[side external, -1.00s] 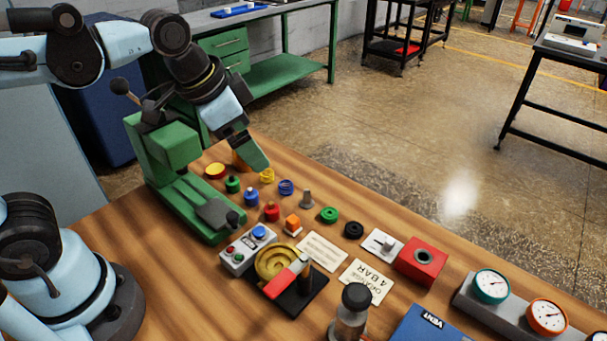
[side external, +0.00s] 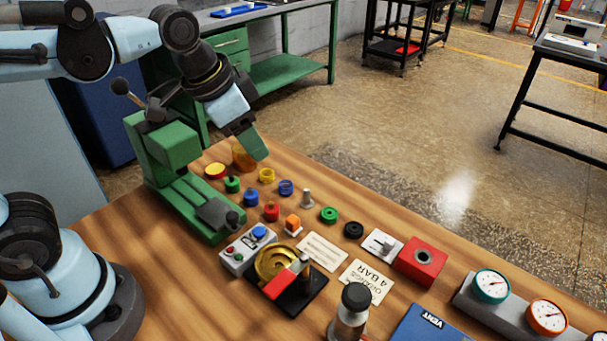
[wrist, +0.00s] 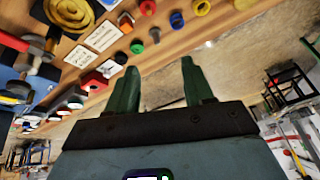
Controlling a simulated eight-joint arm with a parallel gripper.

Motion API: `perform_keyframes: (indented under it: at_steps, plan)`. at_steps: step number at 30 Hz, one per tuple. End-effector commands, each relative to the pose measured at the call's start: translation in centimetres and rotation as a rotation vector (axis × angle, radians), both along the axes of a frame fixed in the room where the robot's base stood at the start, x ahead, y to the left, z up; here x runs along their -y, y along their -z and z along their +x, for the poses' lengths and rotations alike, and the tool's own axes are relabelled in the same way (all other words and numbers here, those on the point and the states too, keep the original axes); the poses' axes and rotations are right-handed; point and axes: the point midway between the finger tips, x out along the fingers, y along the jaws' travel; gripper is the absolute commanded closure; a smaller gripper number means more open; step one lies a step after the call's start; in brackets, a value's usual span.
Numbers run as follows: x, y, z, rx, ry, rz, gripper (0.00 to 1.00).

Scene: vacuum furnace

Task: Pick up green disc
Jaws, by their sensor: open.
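The green disc (side external: 328,214) lies flat on the wooden table, between a grey peg and a black disc. In the wrist view the green disc (wrist: 137,46) shows beyond my fingers, a little left of centre. My gripper (side external: 252,148) is above the far edge of the table, up and left of the disc and clear of it. In the wrist view my gripper (wrist: 156,75) has its two green fingers spread apart with nothing between them.
Near the disc are a grey peg (side external: 307,197), a black disc (side external: 354,230), a blue ring (side external: 286,187) and an orange cube (side external: 292,222). A green press (side external: 165,160) stands at the left. A red block (side external: 421,260) sits at the right.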

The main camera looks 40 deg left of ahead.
Motion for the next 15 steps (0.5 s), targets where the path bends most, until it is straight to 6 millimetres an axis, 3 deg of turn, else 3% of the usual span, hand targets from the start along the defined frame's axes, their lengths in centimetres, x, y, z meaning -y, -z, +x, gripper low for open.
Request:
perform_keyframes:
  at_steps: [8, 15]
  plan:
    - [3.2, 0.1, 4.3, -0.158, -0.174, -0.058, 0.48]
    - [6.6, 2.2, 7.9, -0.303, -0.359, -0.072, 0.48]
